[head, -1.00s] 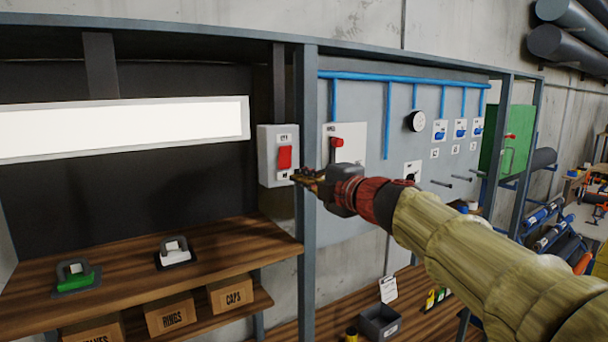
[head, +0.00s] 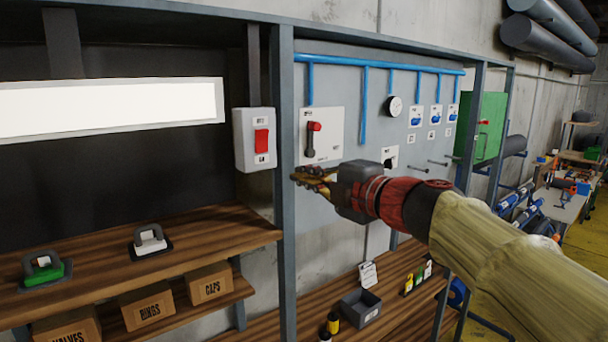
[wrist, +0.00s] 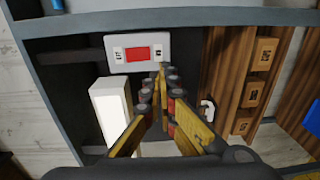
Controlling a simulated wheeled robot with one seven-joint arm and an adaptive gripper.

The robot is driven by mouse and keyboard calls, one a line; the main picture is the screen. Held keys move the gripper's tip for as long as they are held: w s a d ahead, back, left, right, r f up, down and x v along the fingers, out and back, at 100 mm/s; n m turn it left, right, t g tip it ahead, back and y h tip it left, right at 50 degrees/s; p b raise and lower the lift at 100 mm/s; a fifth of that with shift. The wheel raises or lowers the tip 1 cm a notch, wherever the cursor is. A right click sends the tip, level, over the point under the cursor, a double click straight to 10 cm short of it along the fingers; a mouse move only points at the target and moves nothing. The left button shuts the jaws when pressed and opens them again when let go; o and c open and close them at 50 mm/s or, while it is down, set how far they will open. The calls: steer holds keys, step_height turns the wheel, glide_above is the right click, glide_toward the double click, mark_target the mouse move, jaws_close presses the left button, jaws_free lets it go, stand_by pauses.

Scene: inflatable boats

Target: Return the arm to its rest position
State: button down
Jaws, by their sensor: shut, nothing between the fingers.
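My arm reaches in from the lower right of the head view, in a tan sleeve with a red and black wrist. My gripper (head: 308,178) is shut and empty in front of the grey post (head: 285,160), below and right of the white switch box (head: 244,140). The box has a red rocker (head: 261,141). In the wrist view the fingertips (wrist: 162,75) meet just below the red rocker (wrist: 136,54) in the picture. I cannot tell from the frames how far they are from it.
A panel with a red-handled lever (head: 312,140), blue pipes and valves is right of the post. A wooden shelf (head: 100,270) at left holds a green-based and a white-based handled block. Boxes sit below. A grey bin (head: 361,307) stands on the lower bench.

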steer(key=shift+w, duration=0.15)
steer(key=w+d+f+m+t+h, duration=0.35)
steer(key=d+m+h, duration=0.4)
steer(key=d, duration=0.25)
steer(key=s+d+f+m+g+h+b, duration=0.5)
steer(key=d+f+m, duration=0.45)
steer(key=f, duration=0.45)
steer(key=s+a+f+m+g+y+b, duration=0.1)
steer(key=s+f+b, duration=0.6)
steer(key=f, duration=0.8)
steer(key=s+a+f+m+g+b, duration=0.2)
steer(key=s+f+m+g+b, duration=0.2)
steer(key=s+f+b, duration=0.3)
steer(key=s+a+f+m+g+y+b, duration=0.1)
steer(key=s+f+b, duration=0.6)
steer(key=s+f, duration=0.8)
step_height(320, 180, down, 8)
steer(key=shift+a+r+m+g+y, duration=0.2)
steer(key=shift+m+g+y, duration=0.15)
steer(key=shift+m+g, duration=0.45)
